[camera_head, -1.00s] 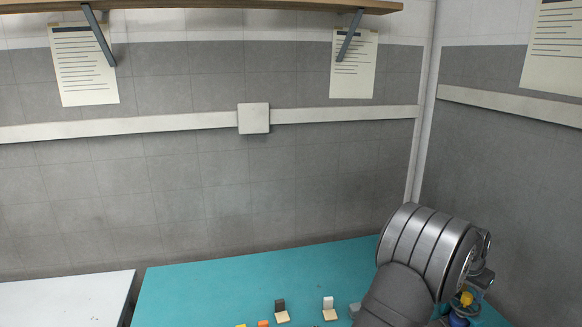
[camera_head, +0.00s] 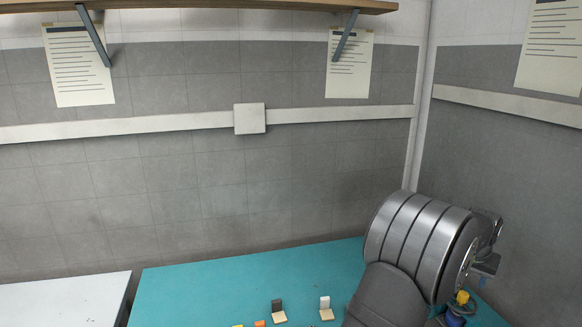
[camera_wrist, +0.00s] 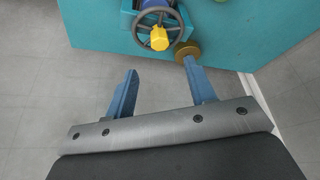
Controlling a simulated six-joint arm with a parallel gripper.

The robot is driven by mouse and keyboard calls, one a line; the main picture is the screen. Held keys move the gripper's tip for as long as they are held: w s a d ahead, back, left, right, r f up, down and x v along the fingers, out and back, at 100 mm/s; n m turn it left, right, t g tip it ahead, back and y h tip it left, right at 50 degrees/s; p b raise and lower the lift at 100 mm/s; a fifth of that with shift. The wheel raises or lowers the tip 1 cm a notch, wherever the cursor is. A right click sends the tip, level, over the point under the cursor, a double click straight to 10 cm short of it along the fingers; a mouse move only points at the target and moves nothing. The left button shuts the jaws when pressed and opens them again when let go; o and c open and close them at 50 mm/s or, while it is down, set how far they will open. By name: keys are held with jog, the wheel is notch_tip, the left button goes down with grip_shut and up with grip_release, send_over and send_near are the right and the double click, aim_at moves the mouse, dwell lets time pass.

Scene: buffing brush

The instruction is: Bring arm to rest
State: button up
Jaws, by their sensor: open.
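My gripper (camera_wrist: 160,80) shows in the wrist view with its two blue fingers spread apart. Nothing is between the fingers. Most of the gripper is hidden behind my arm in the head view. A grey wheel with a yellow hub (camera_wrist: 159,38) and a blue body lies beyond the fingertips, at the edge of the teal table (camera_wrist: 95,25). A round brown disc (camera_wrist: 187,50) sits beside the wheel, close to the right fingertip; I cannot tell if they touch. In the head view a blue and yellow item (camera_head: 459,303) shows below my wrist.
Small blocks stand on the teal table in the head view: a dark one (camera_head: 277,306), a white-topped one (camera_head: 325,305) and an orange one (camera_head: 260,323). A white table (camera_head: 65,299) is at the left. A wooden shelf (camera_head: 200,6) hangs above. Grey floor (camera_wrist: 45,100) lies below.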

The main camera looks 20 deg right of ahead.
send_near(464, 294)
jog(key=shift+m+g, duration=0.3)
jog(key=shift+m, duration=0.4)
jog(key=x, duration=0.4)
jog(key=shift+w+d+f, duration=0.2)
jog(key=shift+w+d, duration=0.05)
jog(key=s+a+r+m, duration=0.1)
jog(key=a+r, duration=0.4)
jog(key=r, duration=0.7)
jog(key=x, duration=1.7)
jog(key=shift+s+d+f, duration=0.1)
jog(key=shift+s, duration=0.3)
jog(key=c, duration=1)
